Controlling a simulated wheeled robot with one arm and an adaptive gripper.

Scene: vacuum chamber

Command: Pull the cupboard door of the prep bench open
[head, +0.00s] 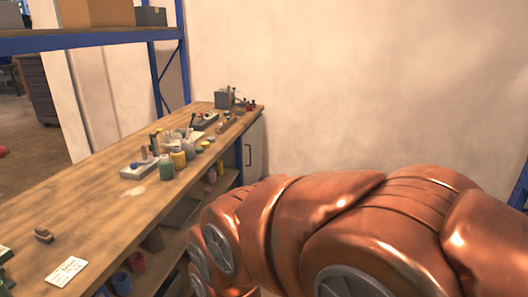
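The prep bench (110,205) has a long wooden top and runs from the front left to the far wall. Its cupboard door (257,143) is a pale grey panel under the far end of the bench. A dark upright handle (249,155) is on the door. The door looks shut, but it is seen at a steep angle and its lower part is hidden behind my copper arm. My gripper is not in view, so I cannot tell its state or its distance from the handle.
Bottles and small tools (178,160) stand on the bench top. Open shelves below hold cups (137,262) and bins. A blue rack post (182,55) rises behind the bench. A plain wall (350,90) closes the back. My arm fills the lower right.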

